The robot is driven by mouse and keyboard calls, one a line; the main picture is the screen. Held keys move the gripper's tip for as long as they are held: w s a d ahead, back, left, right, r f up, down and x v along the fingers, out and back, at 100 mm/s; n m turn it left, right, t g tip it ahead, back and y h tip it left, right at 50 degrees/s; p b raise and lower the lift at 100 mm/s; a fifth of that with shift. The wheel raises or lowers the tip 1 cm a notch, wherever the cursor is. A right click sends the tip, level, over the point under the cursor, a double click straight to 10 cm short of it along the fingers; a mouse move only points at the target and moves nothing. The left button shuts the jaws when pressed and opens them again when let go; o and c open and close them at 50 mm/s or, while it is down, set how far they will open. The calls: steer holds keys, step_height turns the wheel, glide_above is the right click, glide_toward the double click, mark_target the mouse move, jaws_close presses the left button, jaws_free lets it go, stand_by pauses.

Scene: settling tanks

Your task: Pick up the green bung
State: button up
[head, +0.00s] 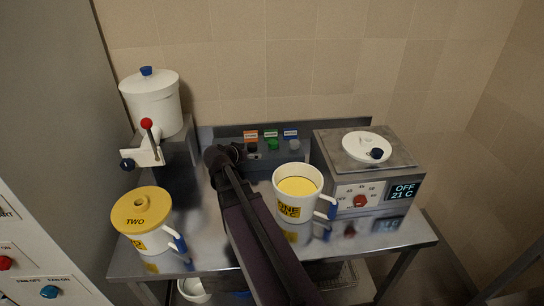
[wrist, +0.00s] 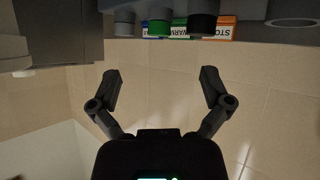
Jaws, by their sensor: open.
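The green bung (head: 272,144) sits in a grey rack at the back of the steel bench, below a green label. It stands between a dark bung (head: 251,147) and a grey bung (head: 294,145). In the wrist view the scene is upside down, and the green bung (wrist: 158,27) shows at the top edge, beyond the fingertips. My gripper (wrist: 160,75) is open and empty, its two fingers spread apart, touching nothing visible. In the head view my arm reaches to just left of the rack; its fingers are hard to make out there.
A white mug (head: 299,207) with yellow contents stands right of my arm. A yellow-lidded mug (head: 142,217) marked TWO stands front left. A white urn (head: 151,102) with a red-knobbed tap is back left. A heater box (head: 404,191) is at the right. The tiled wall is behind.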

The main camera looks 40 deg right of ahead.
mark_target(271, 143)
steer(key=shift+w+d+m+t+h+b, duration=0.15)
steer(key=shift+w+d+m+h+b, duration=0.2)
steer(key=shift+d, duration=0.5)
steer(key=shift+w+d+m+t+h+b, duration=0.15)
steer(key=shift+d+m+h+b, duration=0.35)
steer(key=shift+d, duration=0.3)
steer(key=shift+f, duration=0.15)
steer(key=shift+b+x, duration=1.55)
steer(key=shift+x, duration=2.75)
steer(key=shift+b+x, duration=1.05)
steer(key=shift+x, duration=1.55)
steer(key=shift+w, duration=0.15)
steer(key=shift+a, duration=0.1)
steer(key=c, duration=1)
